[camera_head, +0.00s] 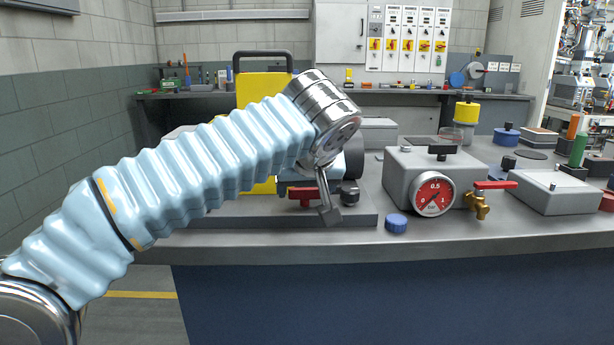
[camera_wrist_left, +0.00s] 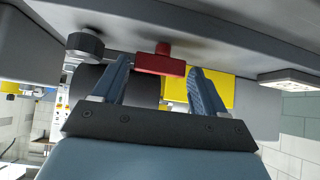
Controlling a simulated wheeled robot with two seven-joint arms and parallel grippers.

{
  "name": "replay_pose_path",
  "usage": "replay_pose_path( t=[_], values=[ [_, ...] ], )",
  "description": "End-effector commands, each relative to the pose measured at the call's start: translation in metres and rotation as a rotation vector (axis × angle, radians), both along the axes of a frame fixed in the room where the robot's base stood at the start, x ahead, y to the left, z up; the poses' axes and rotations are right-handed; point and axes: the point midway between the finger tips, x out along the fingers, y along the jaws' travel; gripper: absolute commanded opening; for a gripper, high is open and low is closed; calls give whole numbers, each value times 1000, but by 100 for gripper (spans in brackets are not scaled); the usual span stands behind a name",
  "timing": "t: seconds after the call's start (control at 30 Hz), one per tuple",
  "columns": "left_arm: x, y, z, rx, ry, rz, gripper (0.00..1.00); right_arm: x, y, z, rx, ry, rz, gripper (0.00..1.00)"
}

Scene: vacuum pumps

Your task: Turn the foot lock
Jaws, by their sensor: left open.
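The foot lock, seemingly the small red lever (camera_head: 301,193), sits low on the front of the pump unit, just above its grey base plate. It also shows in the left wrist view (camera_wrist_left: 160,65) as a red T-shaped piece. My left gripper (camera_head: 326,202) points down in front of the pump unit, just right of the red lever in the head view. In the left wrist view its two blue fingers (camera_wrist_left: 159,72) are apart, with the red piece between or just beyond their tips. Contact cannot be told. My right gripper is not in view.
A black knob (camera_head: 349,192) sits right of the red lever. A blue cap (camera_head: 396,223) lies on the bench (camera_head: 480,237). A grey box with a red gauge (camera_head: 433,194) and a red-handled brass valve (camera_head: 480,203) stand further right. My left arm hides much of the pump unit.

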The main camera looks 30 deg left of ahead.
Motion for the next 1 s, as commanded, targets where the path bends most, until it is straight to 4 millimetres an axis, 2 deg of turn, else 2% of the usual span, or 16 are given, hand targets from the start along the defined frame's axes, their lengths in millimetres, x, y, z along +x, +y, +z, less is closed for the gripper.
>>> replay_pose_path(
  t=[0.17,0.4,0.6,1.0],
  values=[
    [-16,-12,21,-1,-4,-4,72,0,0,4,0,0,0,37],
    [-50,-37,65,-2,-4,-4,72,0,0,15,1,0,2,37],
    [-70,-51,89,-1,-2,-3,72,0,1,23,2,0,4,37],
    [-78,-56,96,-1,0,1,72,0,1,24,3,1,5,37]
  ],
)
